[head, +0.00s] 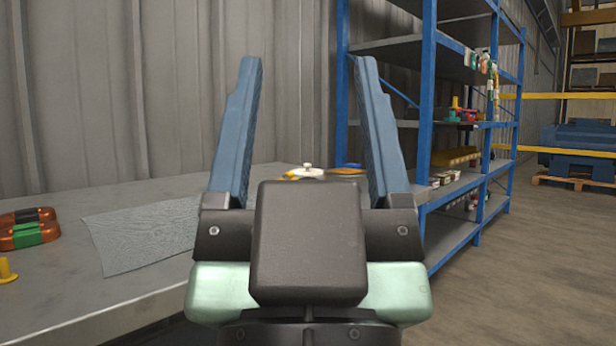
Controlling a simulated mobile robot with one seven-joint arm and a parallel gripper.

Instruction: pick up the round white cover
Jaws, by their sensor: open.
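The round white cover (308,171) lies on the grey table toward its far right end. It is low and disc-like with a small knob on top, and its lower part is hidden behind my gripper's dark body. My gripper (308,62) is in the foreground with its two blue fingers spread wide and nothing between them. The cover shows in the gap between the fingers, farther away and apart from them.
The grey table (60,295) runs along the left. On it lie a grey textured mat (145,235), orange-brown coils (28,230) and a yellow piece (6,271). An orange-brown item (346,170) is right of the cover. A blue shelf rack (428,100) stands right; floor there is open.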

